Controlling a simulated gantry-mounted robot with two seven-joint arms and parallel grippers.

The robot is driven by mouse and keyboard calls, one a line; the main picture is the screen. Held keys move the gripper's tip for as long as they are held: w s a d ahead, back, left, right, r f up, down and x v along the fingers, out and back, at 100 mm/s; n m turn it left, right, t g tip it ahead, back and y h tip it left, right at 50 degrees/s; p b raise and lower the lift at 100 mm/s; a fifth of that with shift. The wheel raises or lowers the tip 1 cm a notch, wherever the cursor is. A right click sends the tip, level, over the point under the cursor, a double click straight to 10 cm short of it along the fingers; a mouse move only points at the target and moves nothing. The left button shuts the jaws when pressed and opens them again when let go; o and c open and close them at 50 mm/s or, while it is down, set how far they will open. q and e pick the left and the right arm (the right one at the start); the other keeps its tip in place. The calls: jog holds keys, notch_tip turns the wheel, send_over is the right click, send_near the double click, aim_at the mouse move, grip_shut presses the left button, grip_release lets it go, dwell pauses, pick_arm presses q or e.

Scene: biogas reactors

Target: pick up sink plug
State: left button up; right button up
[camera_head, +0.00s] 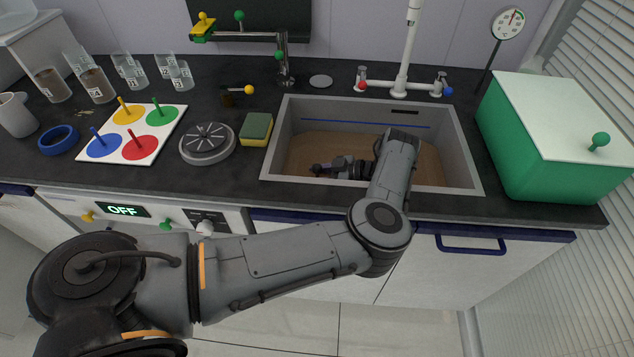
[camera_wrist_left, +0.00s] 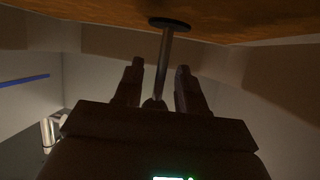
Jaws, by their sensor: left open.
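In the left wrist view the sink plug shows as a dark disc (camera_wrist_left: 170,23) with a thin metal rod and a small rounded knob at the other end. The disc is at the brown surface in the sink. My left gripper (camera_wrist_left: 160,68) is open, with one finger on each side of the rod; I cannot tell whether either touches it. In the head view my left gripper (camera_head: 333,168) is low inside the sink (camera_head: 468,165), over brown liquid (camera_head: 310,147). The plug is hard to make out there among the dark finger parts. My right gripper is not in view.
The sink walls surround the gripper, and a white tap (camera_head: 400,85) stands behind. A green box (camera_head: 550,150) with a pale lid is right of the sink. A sponge (camera_head: 257,129) and a round grey disc (camera_head: 207,145) lie to the left.

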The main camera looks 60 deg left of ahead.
pick_arm(q)
grip_shut()
dwell(0.4)
